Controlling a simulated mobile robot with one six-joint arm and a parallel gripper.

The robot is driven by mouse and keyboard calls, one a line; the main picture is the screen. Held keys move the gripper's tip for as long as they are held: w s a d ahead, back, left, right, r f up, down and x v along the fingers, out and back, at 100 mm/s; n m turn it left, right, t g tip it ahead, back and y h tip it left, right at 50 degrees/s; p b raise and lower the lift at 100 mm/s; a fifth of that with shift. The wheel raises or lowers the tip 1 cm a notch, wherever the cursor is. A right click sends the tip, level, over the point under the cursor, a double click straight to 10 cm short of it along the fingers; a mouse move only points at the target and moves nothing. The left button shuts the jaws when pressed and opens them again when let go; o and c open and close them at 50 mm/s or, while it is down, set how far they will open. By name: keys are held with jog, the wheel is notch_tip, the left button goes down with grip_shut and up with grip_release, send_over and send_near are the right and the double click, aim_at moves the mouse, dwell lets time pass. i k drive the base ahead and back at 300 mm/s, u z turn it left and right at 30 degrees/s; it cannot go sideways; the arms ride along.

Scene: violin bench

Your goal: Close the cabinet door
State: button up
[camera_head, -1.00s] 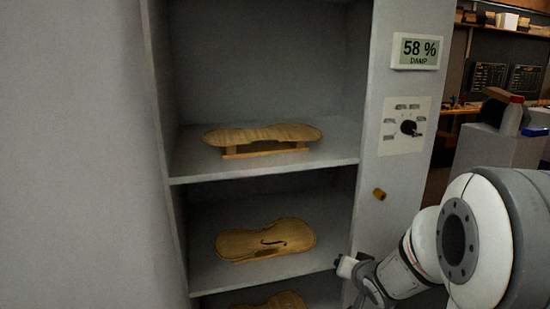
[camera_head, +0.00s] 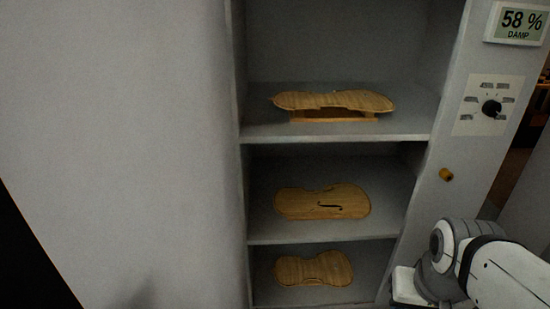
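The cabinet stands open, and its grey frame (camera_head: 465,160) surrounds shelves that hold violin plates. A large plain grey panel (camera_head: 120,140) fills the left of the view and meets the cabinet's left side; it looks like the door, swung open. Its outer edge slants down at the lower left, with darkness beyond. My gripper (camera_head: 404,287) is at the lower right, in front of the cabinet's right frame and apart from the door. Its fingers are mostly hidden by my arm or cut off by the lower edge, so its opening is unclear.
Violin plates lie on the upper shelf (camera_head: 335,102), middle shelf (camera_head: 322,202) and lower shelf (camera_head: 314,269).

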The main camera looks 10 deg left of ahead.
aim_at(119, 188)
jog(key=z, duration=1.7)
jog(key=k, duration=1.75)
jog(key=u, duration=1.75)
